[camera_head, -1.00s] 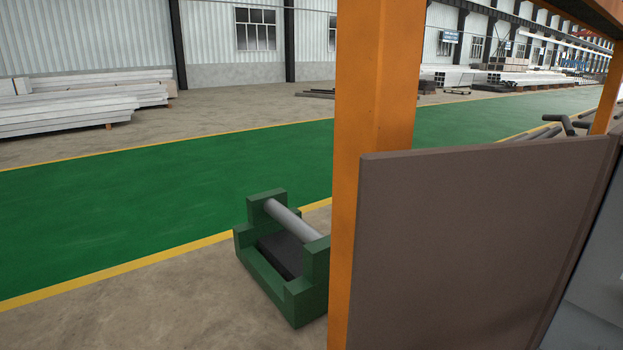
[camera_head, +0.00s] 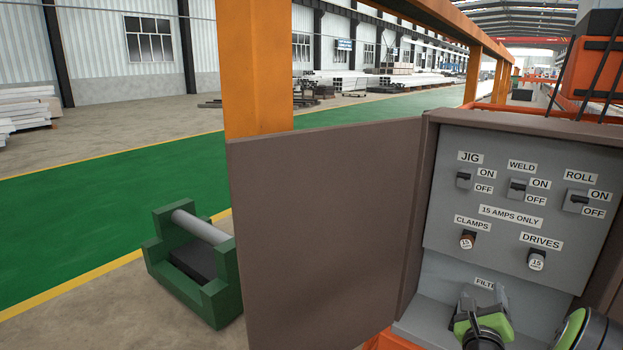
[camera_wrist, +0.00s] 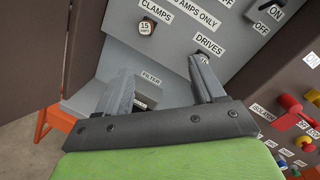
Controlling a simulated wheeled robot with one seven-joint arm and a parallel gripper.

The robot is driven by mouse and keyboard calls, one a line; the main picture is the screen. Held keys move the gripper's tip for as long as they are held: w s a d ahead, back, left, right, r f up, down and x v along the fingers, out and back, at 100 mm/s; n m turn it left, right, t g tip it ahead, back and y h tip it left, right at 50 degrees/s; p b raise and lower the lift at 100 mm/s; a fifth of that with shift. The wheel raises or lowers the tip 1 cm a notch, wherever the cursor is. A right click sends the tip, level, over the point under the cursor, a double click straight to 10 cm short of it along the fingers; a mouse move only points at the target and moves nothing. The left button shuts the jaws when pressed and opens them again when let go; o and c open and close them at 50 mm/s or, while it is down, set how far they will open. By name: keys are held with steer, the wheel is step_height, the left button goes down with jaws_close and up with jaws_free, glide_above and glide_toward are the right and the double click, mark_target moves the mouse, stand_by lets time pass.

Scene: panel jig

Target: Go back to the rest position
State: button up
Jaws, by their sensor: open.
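My gripper (camera_head: 484,298) is low in front of the open panel box (camera_head: 450,215), near the FILTER label. Its jaws are apart with nothing between them. In the wrist view my gripper (camera_wrist: 160,75) points at the grey panel, below the CLAMPS and DRIVES fuses. The gripper and wrist hide part of the lower panel. The brown door (camera_head: 320,220) stands open to the left.
The panel carries the JIG switch (camera_head: 464,179), WELD switch (camera_head: 517,189), ROLL switch (camera_head: 577,202), CLAMPS fuse (camera_head: 467,240) and DRIVES fuse (camera_head: 537,260). An orange post (camera_head: 255,70) rises behind the door. A green cradle (camera_head: 195,265) stands on the floor at left.

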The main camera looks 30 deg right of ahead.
steer(key=w+a+r+n+t+y, duration=0.2)
steer(key=w+a+n+t+y, duration=0.1)
steer(key=w+a+n+y, duration=0.25)
steer(key=w+a+r+n+t+y, duration=0.2)
steer(key=w+a+n, duration=0.35)
steer(key=a, duration=0.25)
steer(key=w+a+f+n+g+y, duration=0.1)
steer(key=w+a+n+g+y, duration=0.15)
steer(key=a+n+y, duration=1.1)
steer(key=s+a+n+g+h, duration=0.35)
steer(key=a+n, duration=0.25)
steer(key=a, duration=0.6)
steer(key=s+a+n+g+h, duration=0.15)
steer(key=s+n, duration=0.25)
steer(key=s, duration=0.6)
steer(key=s+a+n+g+h, duration=0.1)
steer(key=s+n+g, duration=0.25)
steer(key=s, duration=0.65)
step_height(320, 180, up, 14)
steer(key=p, duration=1.5)
steer(key=shift+w+r+n+t, duration=0.15)
steer(key=shift+r+n+t, duration=0.1)
steer(key=shift+n+t, duration=0.05)
